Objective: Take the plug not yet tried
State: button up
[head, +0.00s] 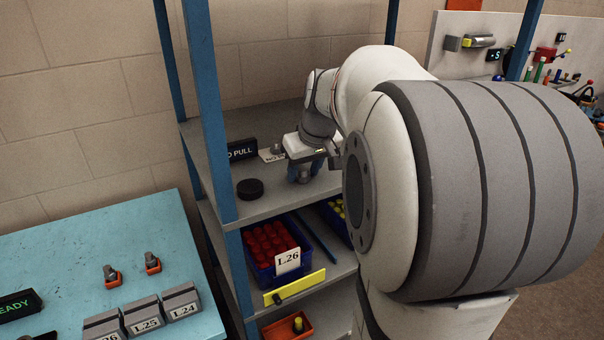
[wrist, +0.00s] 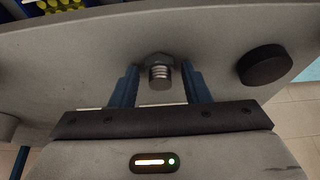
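A grey metal plug (wrist: 158,72) with a hex head and a threaded end shows in the wrist view, on the grey shelf. My gripper (head: 305,174) is low over the upper shelf in the head view. Its two blue fingers (wrist: 160,86) are apart in the wrist view, one on each side of the plug, with a gap on both sides. In the head view the fingers mostly hide this plug. Another small grey piece (head: 278,148) stands by a white card behind my gripper.
A black puck (head: 250,189) and a black sign reading "PULL" (head: 242,149) are on the upper shelf (head: 275,205). Below are a blue bin of red caps (head: 268,243) and a yellow bar (head: 295,287). Two orange-based fittings (head: 112,276) stand on the turquoise table (head: 60,255).

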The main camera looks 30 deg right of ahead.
jog(key=c, duration=0.8)
jog(key=shift+c, duration=0.2)
